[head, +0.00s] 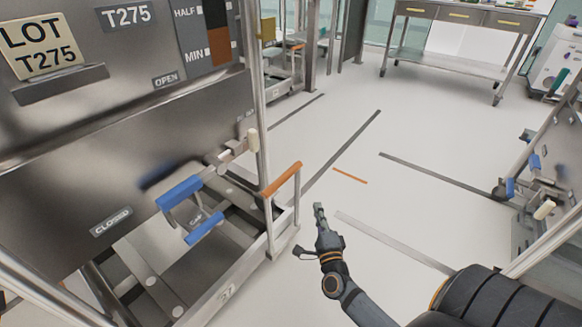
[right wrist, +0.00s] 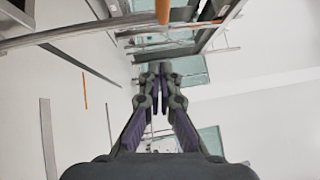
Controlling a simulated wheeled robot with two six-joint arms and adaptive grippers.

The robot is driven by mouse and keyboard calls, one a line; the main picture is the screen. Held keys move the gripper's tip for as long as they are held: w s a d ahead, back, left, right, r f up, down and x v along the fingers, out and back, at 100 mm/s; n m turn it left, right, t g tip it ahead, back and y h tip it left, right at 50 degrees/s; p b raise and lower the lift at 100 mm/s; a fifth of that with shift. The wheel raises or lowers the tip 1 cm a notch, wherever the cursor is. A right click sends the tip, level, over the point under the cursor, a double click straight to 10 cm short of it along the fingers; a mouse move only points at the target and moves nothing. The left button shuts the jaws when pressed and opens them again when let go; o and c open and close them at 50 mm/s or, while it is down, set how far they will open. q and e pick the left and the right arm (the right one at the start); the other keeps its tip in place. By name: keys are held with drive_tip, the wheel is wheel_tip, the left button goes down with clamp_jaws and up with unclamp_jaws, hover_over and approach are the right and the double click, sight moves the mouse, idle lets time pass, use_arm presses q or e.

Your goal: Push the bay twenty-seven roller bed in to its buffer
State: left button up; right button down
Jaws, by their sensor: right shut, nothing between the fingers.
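The roller bed (head: 225,293) is a low steel frame marked 27 on its front corner, at the lower left of the head view. An orange-gripped push handle (head: 283,178) stands up at its right end. An orange bar, apparently this handle, shows at the top of the right wrist view (right wrist: 162,12). My right gripper (head: 319,208) is shut and empty, to the right of the handle and apart from it. In the right wrist view its fingertips (right wrist: 161,70) are together. My left gripper is not in view.
A steel bin (head: 130,150) marked T275 stands above the bed, with a blue handle (head: 180,192) near its CLOSED label. Dark floor lines (head: 345,145) and an orange mark (head: 350,176) lie on open floor. A steel bench (head: 462,55) stands behind, another frame (head: 545,180) at right.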

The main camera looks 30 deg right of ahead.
drive_tip(key=a+b+x, duration=0.2)
drive_tip(key=b+x, duration=0.1)
drive_tip(key=x, duration=1)
drive_tip(key=shift+w+r, duration=0.25)
drive_tip(key=shift+w, duration=0.35)
